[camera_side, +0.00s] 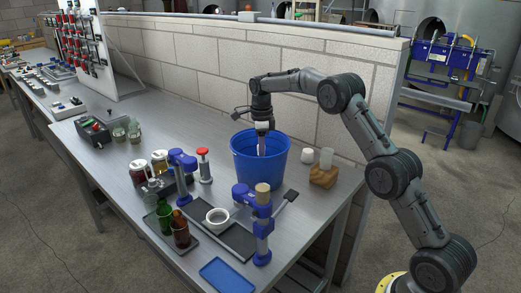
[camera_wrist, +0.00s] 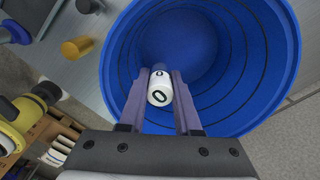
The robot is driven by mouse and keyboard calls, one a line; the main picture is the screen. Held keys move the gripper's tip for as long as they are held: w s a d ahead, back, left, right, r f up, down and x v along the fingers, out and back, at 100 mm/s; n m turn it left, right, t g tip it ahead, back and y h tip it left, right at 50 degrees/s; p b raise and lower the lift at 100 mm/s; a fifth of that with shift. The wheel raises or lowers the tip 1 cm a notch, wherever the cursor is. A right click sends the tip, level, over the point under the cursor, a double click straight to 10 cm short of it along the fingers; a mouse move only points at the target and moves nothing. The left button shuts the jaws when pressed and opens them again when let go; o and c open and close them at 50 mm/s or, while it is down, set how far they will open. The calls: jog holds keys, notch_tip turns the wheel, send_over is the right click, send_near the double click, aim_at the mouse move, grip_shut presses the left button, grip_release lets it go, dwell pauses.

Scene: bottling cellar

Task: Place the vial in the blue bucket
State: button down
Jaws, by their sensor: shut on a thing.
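The blue bucket (camera_side: 262,168) stands on the metal table near the wall in the side view. In the wrist view its open mouth and ringed inner wall (camera_wrist: 255,60) fill most of the picture. My gripper (camera_side: 261,145) points down into the bucket's mouth. In the wrist view my gripper (camera_wrist: 160,88) is shut on the vial (camera_wrist: 160,87), a small white cylinder with dark marks on it. The vial is between the fingertips, over the bucket's inside. How far it is above the bucket floor I cannot tell. The bucket's front wall hides the lower fingertips in the side view.
A wooden block (camera_side: 323,177) with a pale cylinder and a white cup (camera_side: 308,156) stand right of the bucket. A blue clamp device (camera_side: 262,222), a red-topped tool (camera_side: 204,166) and bottles (camera_side: 180,229) stand in front and left. A blue tray (camera_side: 227,275) lies at the front edge.

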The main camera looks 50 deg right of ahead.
notch_tip(320, 180, down, 10)
jog(key=shift+r, duration=0.15)
dwell(0.3)
jog(key=c, duration=0.9)
grip_release()
